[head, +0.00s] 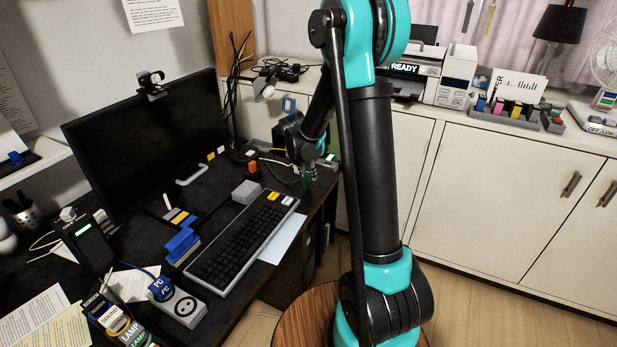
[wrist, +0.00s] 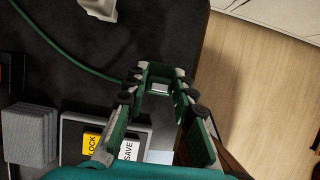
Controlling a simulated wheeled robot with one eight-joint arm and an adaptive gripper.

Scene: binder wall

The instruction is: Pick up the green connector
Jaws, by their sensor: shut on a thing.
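The green connector (wrist: 156,71) is between the fingertips of my gripper (wrist: 161,90) in the wrist view. It has a pale metal end, and a green cable (wrist: 62,45) runs from it to the upper left. The fingers are shut on it, over the dark desk near its right edge. In the head view my gripper (head: 308,172) is small, at the desk's far right corner beyond the keyboard, and the connector is hard to make out there. I cannot tell how high it is above the desk.
A keyboard (head: 237,245) with yellow and white keys and a grey block (head: 246,192) lie close to my gripper. A monitor (head: 145,140) stands to the left. The white cabinet (head: 500,190) is on the right. Beyond the desk edge is open wooden floor (wrist: 255,100).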

